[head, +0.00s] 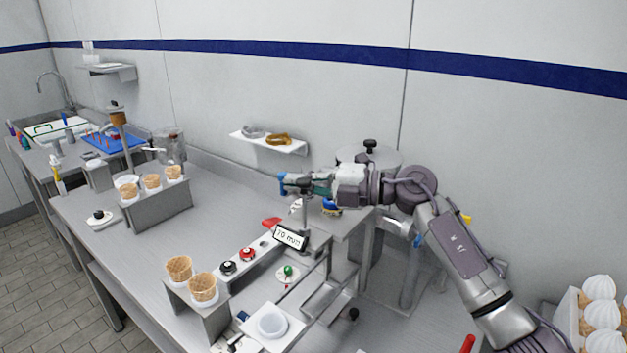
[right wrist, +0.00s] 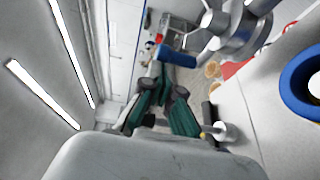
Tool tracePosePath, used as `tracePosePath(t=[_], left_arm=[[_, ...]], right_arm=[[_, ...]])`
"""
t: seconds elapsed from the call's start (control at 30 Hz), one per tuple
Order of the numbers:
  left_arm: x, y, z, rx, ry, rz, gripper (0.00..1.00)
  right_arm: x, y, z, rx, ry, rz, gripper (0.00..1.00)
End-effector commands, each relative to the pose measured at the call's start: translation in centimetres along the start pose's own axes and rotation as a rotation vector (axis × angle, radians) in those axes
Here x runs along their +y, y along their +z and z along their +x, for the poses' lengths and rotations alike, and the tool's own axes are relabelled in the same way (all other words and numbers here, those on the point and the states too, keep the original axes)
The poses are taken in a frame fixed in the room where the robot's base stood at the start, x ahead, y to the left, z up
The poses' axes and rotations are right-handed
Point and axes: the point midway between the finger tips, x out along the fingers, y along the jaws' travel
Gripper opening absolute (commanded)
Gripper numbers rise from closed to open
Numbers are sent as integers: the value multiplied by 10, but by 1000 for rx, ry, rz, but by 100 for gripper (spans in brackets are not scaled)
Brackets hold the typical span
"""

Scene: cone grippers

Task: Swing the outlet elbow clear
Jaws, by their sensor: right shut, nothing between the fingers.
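A grey metal pipe piece with a blue end (head: 283,181), which looks like the outlet elbow, stands above the bench beside the machine. In the right wrist view its blue part (right wrist: 178,57) lies just past the fingertips, joined to grey round metal (right wrist: 232,38). My right gripper (head: 313,186) reaches in from the right at the height of this piece. Its dark green fingers (right wrist: 163,90) are shut with nothing between them. I cannot tell whether they touch the blue part. The gripper hides part of the pipe. My left gripper is not in view.
A "70 mm" display (head: 289,237) stands below the gripper, near red and black knobs (head: 247,254). Cone holders (head: 160,208) with wafer cones stand to the left. A wall shelf (head: 270,143) is behind.

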Motion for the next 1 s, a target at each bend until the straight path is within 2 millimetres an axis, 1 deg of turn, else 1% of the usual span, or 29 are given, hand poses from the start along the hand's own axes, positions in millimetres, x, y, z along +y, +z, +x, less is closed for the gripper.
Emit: tracePosePath(t=[0.03,0.2,0.4,0.63,1.0], left_arm=[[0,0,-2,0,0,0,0],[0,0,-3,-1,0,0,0],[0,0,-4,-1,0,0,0],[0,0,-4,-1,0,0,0],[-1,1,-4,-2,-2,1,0]], right_arm=[[2,1,5,1,-1,0,0],[2,5,18,0,0,0,0],[1,9,27,0,-1,0,0],[2,10,30,0,0,-1,0],[2,10,30,0,0,-1,0]])
